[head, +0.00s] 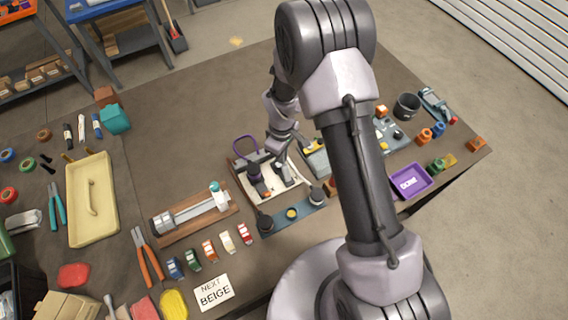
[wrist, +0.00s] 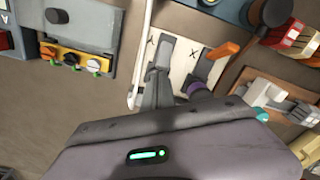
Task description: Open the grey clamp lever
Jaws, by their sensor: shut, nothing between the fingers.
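In the head view my gripper (head: 278,152) is over the far side of the board, and my arm hides part of the area. An orange-ended lever (wrist: 222,50) is right of the grey one.
A blue strip with round knobs (head: 291,213) lies at the board's near edge. A wooden base with a metal cylinder (head: 190,215) stands to the left. A purple tray (head: 410,181) is to the right. A "NEXT BEIGE" card (head: 214,293) lies in front. Bare bench (head: 190,110) is behind.

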